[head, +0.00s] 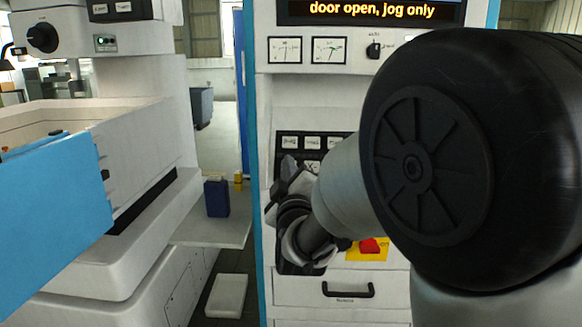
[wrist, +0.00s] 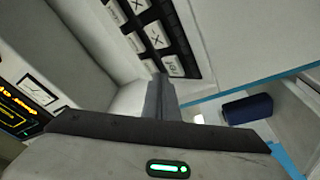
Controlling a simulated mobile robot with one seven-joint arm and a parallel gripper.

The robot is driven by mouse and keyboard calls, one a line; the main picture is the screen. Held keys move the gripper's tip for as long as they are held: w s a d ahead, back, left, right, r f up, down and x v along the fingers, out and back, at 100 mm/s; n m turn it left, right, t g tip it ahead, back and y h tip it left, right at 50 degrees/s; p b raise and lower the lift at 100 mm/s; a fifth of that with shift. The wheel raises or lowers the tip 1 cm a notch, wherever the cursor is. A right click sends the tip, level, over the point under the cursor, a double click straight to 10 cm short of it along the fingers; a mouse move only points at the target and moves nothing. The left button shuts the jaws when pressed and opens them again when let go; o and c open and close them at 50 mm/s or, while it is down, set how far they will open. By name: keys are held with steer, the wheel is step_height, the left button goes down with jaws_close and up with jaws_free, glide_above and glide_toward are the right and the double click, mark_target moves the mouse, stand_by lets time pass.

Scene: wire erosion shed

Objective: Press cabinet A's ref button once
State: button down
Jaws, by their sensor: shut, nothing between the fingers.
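A white control cabinet (head: 390,85) with a blue edge stands in front of me in the head view. No letter A is readable on it. Its black keypad (head: 312,137) carries several white buttons and is partly hidden by my arm. The keypad also shows in the wrist view (wrist: 179,43), tilted, with X-like marks on some keys. I cannot tell which key is ref. My gripper (head: 289,166) is shut and empty in front of the keypad's left side. In the wrist view its fingers (wrist: 160,90) point at the keypad's lower end; I cannot tell whether they touch a key.
A lit display (head: 372,11) reads "door open, jog only". Gauges (head: 328,50) and a knob (head: 374,49) sit below it. A red button (head: 370,246) on yellow is below the keypad. A blue box (head: 216,198) stands on a shelf at left, near a machine with a blue door (head: 55,215).

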steer(key=shift+w+f, duration=0.1)
stand_by(0.7)
steer(key=shift+w+f+b, duration=0.15)
steer(key=shift+w+b, duration=0.1)
steer(key=shift+b, duration=0.2)
steer(key=shift+w+f+b, duration=0.25)
steer(key=shift+w+b, duration=0.05)
steer(key=shift+b, duration=0.05)
stand_by(0.5)
stand_by(0.3)
steer(key=shift+s+r, duration=0.5)
steer(key=shift+s, duration=0.15)
steer(key=s+r+p, duration=0.1)
steer(key=s, duration=0.1)
steer(key=s+r+p, duration=0.1)
steer(key=s+r, duration=0.1)
stand_by(0.4)
